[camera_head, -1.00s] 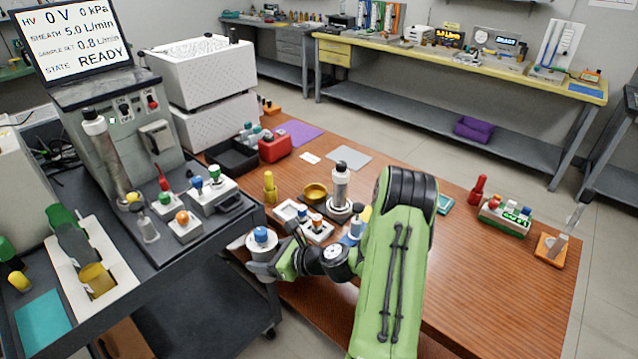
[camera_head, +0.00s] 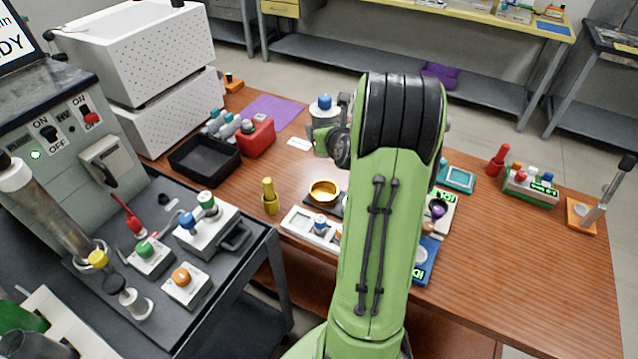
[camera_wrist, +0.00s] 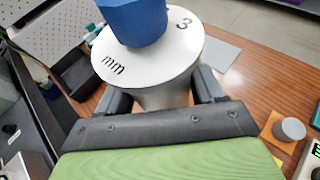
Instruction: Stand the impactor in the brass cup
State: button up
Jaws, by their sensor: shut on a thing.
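The impactor has a white disc top marked "3 mm", a blue knob and a grey metal body. It shows in the head view (camera_head: 325,107) and large in the wrist view (camera_wrist: 185,48). My gripper (camera_wrist: 165,95) is shut on its body just below the disc. In the head view my gripper (camera_head: 328,132) holds it up behind the brass cup as seen from here. The brass cup (camera_head: 325,190) sits on a dark square base on the wooden table, open side up, and looks empty. The impactor is apart from the cup. Its lower end is hidden.
A white tray with knobbed parts (camera_head: 298,222) stands in front of the cup. A yellow peg (camera_head: 270,196) stands left of it. A black tray (camera_head: 203,160) and red box (camera_head: 257,137) lie further left. My arm hides the table right of the cup.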

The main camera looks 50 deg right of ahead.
notch_tip(320, 180, down, 18)
jog(key=b, duration=0.7)
jog(key=shift+s+r, duration=0.1)
jog(key=shift+r, duration=0.3)
jog(key=o, duration=1.4)
jog(key=shift+a, duration=0.1)
